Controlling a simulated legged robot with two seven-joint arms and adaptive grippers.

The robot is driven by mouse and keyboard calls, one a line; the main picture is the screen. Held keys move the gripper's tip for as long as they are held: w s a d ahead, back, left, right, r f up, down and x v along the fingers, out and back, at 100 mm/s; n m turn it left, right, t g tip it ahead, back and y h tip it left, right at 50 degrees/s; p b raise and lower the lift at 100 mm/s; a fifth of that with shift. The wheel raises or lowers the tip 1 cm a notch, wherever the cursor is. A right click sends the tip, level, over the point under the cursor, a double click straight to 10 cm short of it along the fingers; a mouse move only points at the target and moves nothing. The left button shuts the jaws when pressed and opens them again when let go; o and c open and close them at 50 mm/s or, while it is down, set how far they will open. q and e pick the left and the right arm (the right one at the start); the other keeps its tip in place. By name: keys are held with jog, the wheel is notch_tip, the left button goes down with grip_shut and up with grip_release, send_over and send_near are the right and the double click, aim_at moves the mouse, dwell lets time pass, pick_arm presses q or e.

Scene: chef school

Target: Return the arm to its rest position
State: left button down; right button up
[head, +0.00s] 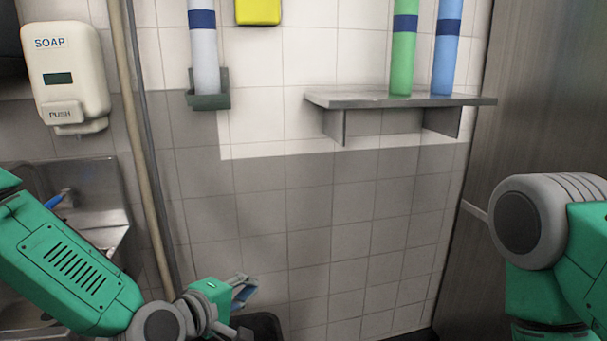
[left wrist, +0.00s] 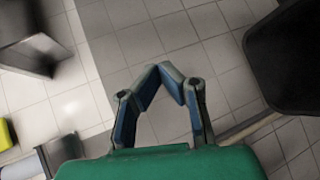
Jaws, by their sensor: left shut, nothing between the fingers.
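My left arm, green and grey, comes in from the left in the head view. Its left gripper (head: 243,290) is low, left of the picture's middle, in front of the tiled wall. In the left wrist view the gripper (left wrist: 160,72) shows its two blue-padded fingers brought together at the tips, with nothing between them. My right arm (head: 545,225) shows at the right edge of the head view, bent downward. The right gripper is out of the picture.
A dark bin (head: 265,323) is just below the left gripper. A wall shelf (head: 350,99) holds a green tube (head: 403,50) and a blue tube (head: 446,50).

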pick_arm(q)
jog(key=s+a+f+m+g+y, duration=0.1)
jog(key=s+a+f+m+g, duration=0.25)
jog(key=s+f, duration=0.6)
jog(key=s+a+f+m+g+y, duration=0.2)
jog(key=s+a+f+m+g, duration=0.15)
jog(key=s+f, duration=0.55)
jog(key=s+a+f+m+g+y, duration=0.2)
jog(key=s+a+f+m, duration=0.1)
jog(key=s+a, duration=0.2)
jog(key=s+a+f+m+g+y, duration=0.1)
jog(key=s+a+f, duration=0.3)
jog(key=s, duration=0.6)
jog(key=shift+s+a+m+g+y, duration=0.35)
jog(key=shift+a+m+g, duration=0.5)
jog(key=shift+a, duration=0.35)
pick_arm(e)
jog(key=shift+a, duration=0.25)
pick_arm(q)
jog(key=shift+a, duration=0.1)
pick_arm(e)
jog(key=shift+a+r, duration=0.1)
pick_arm(q)
jog(key=shift+w, duration=0.2)
